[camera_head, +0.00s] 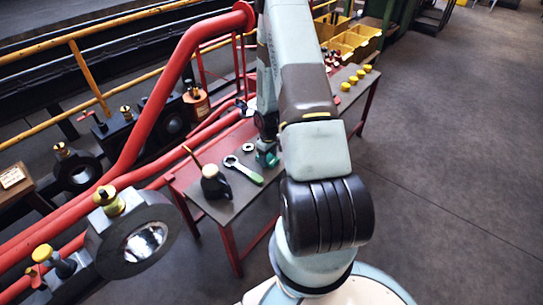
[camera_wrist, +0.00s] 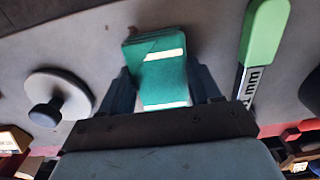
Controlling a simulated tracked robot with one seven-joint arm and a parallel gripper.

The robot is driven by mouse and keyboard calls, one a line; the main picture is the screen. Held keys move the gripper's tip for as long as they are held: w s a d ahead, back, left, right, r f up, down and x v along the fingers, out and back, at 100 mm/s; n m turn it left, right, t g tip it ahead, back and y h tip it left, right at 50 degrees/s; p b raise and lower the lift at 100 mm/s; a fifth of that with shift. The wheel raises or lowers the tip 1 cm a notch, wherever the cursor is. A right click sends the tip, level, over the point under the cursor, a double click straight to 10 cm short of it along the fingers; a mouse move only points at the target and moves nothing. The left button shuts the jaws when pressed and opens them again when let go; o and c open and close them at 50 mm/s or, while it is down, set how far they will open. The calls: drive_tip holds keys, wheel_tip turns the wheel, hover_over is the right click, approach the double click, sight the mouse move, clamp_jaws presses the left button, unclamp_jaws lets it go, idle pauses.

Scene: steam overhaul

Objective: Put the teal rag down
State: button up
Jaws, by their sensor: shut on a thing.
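The teal rag (camera_wrist: 158,68) is a folded block with pale bands, between the two fingers of my gripper (camera_wrist: 160,88) in the wrist view. My gripper is shut on it. In the head view the rag (camera_head: 268,158) shows just at the left of my arm, over the grey top of the red-legged table (camera_head: 228,205), and my gripper is mostly hidden by the arm. The rag is low over the tabletop; I cannot tell whether it touches it.
A small round disc with a dark knob (camera_wrist: 58,97) lies on the other side. Yellow-topped items (camera_head: 357,77) and yellow bins (camera_head: 352,42) are farther back. Red pipes (camera_head: 165,95) run along the left.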

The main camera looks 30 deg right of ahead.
drive_tip(key=o, duration=1.2)
drive_tip(key=shift+r, duration=0.15)
